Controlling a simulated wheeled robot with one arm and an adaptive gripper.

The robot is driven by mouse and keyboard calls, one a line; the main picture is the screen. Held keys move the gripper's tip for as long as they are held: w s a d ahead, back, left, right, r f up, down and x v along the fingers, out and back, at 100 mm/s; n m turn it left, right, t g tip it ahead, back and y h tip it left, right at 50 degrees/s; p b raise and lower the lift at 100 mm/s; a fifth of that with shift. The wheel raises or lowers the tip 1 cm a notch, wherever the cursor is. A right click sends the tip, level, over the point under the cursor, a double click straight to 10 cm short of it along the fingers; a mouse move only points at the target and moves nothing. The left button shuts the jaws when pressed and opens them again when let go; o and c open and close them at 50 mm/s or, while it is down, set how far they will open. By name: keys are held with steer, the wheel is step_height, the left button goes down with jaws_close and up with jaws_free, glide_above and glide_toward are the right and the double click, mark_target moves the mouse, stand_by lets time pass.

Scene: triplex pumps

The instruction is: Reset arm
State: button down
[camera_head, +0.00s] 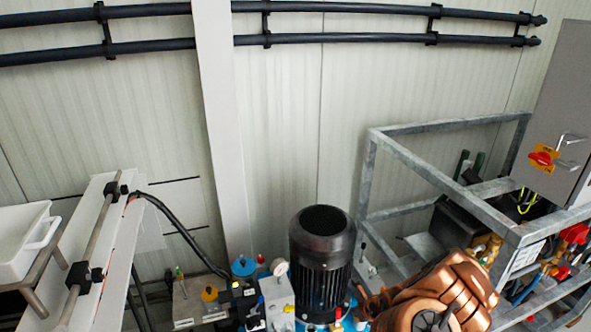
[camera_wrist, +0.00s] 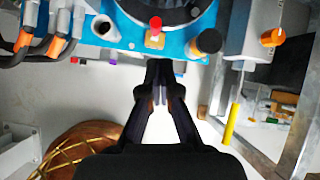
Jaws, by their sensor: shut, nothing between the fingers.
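My gripper (camera_wrist: 160,92) shows in the wrist view with its dark fingers brought together at the tips and nothing held between them. Its tips are just below the blue pump block (camera_wrist: 180,38) in the picture; I cannot tell the gap in depth. A red-topped fitting (camera_wrist: 155,30) and a black round knob (camera_wrist: 207,42) sit on that block. In the head view, my copper-coloured arm (camera_head: 440,295) is folded low at the lower right, and the gripper is hidden there.
A black motor (camera_head: 322,255) stands upright left of my arm. A grey metal frame (camera_head: 435,170) with a grey cabinet (camera_head: 560,110) is on the right. A yellow rod (camera_wrist: 230,124) hangs right of the gripper. A white tray (camera_head: 25,245) is at left. Dark pipes (camera_head: 330,38) run along the wall.

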steer(key=w+a+r+n+t+y, duration=0.25)
steer(key=w+a+r+n, duration=0.2)
steer(key=a+r, duration=0.65)
steer(key=w+a+r+n+t+y, duration=0.1)
steer(key=w+a+r+n+y, duration=0.45)
steer(key=r, duration=0.95)
steer(key=s+a+r+n+g+y, duration=0.1)
steer(key=s+a+r+n+g, duration=0.1)
steer(key=s+a+r+n, duration=0.45)
steer(key=s+a+r+n+g+y, duration=0.25)
steer(key=s+a+r, duration=0.5)
steer(key=r, duration=0.45)
steer(key=s+n+g+h, duration=0.5)
steer(key=s+n, duration=0.5)
steer(key=s, duration=1.2)
steer(key=s+d+f+n+g+h, duration=0.2)
steer(key=s+d+h, duration=0.6)
steer(key=s+d, duration=0.9)
steer(key=d+f, duration=0.1)
steer(key=d, duration=0.3)
steer(key=shift+s+d+f+h, duration=0.15)
steer(key=shift+s+d+h, duration=0.15)
steer(key=shift+h, duration=0.05)
